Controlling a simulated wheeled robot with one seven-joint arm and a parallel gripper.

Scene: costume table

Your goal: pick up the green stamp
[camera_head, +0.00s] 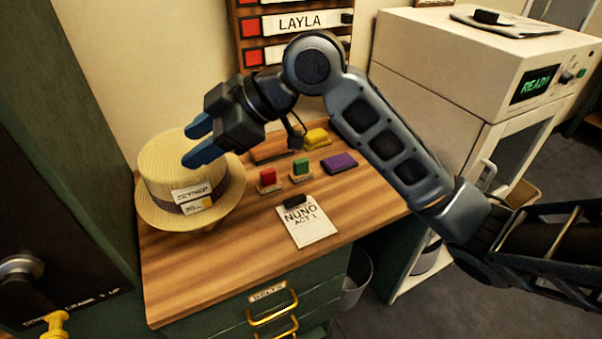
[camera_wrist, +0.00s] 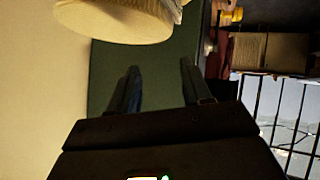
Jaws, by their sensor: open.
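The green stamp (camera_head: 301,168) stands on the wooden table in the head view, on a small light base. The red stamp (camera_head: 267,178) is just left of it, and the purple pad (camera_head: 338,162) lies to its right. My gripper (camera_head: 198,143) is open and empty, with blue fingers, in the air above the straw hat, up and left of the green stamp. In the wrist view my gripper (camera_wrist: 160,88) also shows open with nothing between its fingers. The green stamp cannot be made out in the wrist view.
The straw hat (camera_head: 170,170) with a paper tag sits at the table's left. A yellow item (camera_head: 316,138) lies behind the green stamp. A paper card (camera_head: 309,228) reading NUNO lies in front, with a dark object on its top edge.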

